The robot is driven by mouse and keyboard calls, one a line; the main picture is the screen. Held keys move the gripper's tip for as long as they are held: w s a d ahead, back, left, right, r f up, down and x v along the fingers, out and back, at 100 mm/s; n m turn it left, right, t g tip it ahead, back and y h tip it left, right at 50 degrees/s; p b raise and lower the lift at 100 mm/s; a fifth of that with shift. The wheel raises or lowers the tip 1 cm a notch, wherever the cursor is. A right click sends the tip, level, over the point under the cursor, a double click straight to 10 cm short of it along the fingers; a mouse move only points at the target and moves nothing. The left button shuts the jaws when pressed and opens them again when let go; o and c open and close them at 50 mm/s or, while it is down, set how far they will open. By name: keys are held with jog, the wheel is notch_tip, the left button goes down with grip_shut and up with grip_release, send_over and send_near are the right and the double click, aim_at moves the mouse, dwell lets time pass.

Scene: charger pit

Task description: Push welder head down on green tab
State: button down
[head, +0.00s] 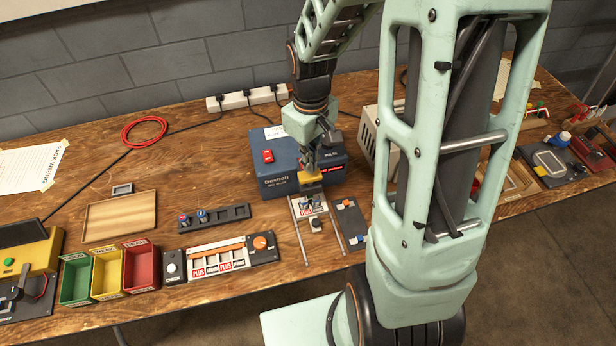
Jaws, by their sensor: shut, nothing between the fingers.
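The welder is a blue box (275,178) with a red switch and a red display, standing at the back middle of the bench. The yellow welder head (312,188) juts out at its front, above a small carriage (305,212) between two metal rails. My gripper (311,173) is shut and empty, pointing down right over the yellow head. I cannot tell whether the fingertips touch it. A green tab cannot be made out; the area under the head is small and partly hidden by it.
A switch panel (350,222) stands right of the rails. Left are a black holder (214,218), a PLUS/MINUS strip (218,262), a wooden tray (120,216) and green, yellow and red bins (108,272). A power strip (246,98) lies behind.

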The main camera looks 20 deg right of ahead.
jog(key=shift+f, duration=0.1)
jog(key=shift+f+b, duration=1.2)
jog(key=shift+f, duration=0.55)
jog(key=shift+r, duration=0.15)
jog(key=shift+r+p, duration=2.5)
jog(key=shift+r, duration=0.7)
